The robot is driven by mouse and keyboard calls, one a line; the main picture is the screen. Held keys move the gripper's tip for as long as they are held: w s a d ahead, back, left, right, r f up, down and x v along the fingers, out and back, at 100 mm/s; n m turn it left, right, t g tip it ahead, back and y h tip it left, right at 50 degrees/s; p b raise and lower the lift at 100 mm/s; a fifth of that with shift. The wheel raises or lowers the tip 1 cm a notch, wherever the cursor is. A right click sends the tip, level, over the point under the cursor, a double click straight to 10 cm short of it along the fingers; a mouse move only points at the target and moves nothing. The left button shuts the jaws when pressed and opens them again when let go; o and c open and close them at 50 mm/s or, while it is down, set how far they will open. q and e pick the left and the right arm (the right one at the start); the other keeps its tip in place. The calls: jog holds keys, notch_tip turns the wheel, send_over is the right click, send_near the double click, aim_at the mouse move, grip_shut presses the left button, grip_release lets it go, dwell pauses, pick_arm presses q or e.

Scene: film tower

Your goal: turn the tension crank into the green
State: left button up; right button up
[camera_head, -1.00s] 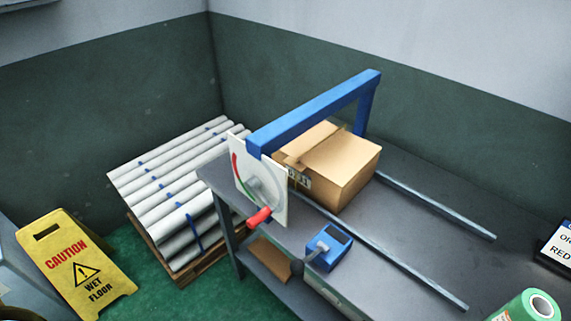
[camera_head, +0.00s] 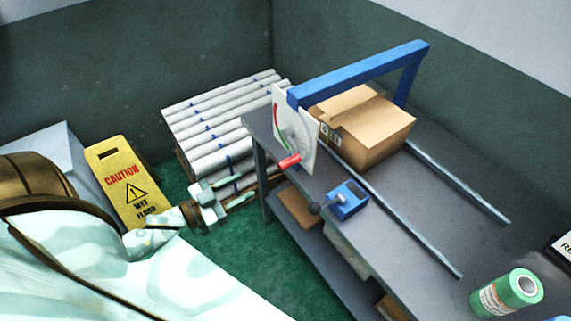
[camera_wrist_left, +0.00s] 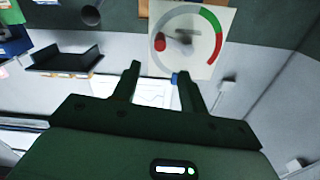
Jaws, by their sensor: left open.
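The tension crank is on a white dial panel (camera_head: 296,135) at the near-left end of the blue frame. Its red handle (camera_head: 289,161) points down and left. In the left wrist view, the dial panel (camera_wrist_left: 220,20) is at the top, with green and red arcs on its right side and the red handle (camera_wrist_left: 160,44) at left. The handle lies outside the green arc. My left gripper (camera_head: 248,188) is open and empty, below and left of the handle, apart from it. Its fingers (camera_wrist_left: 159,70) also show in the wrist view, pointing toward the panel. My right gripper is not in view.
A cardboard box (camera_head: 372,140) sits under the blue frame (camera_head: 360,72) on the grey bench (camera_head: 425,225). A blue device (camera_head: 347,202) with a black knob stands near the bench edge. A yellow caution sign (camera_head: 126,185) and stacked white rolls (camera_head: 215,115) stand left of the bench.

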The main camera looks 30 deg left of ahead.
aim_at(279, 167)
pick_arm(q)
jog(key=x, duration=1.4)
jog(key=shift+c, duration=0.3)
grip_shut()
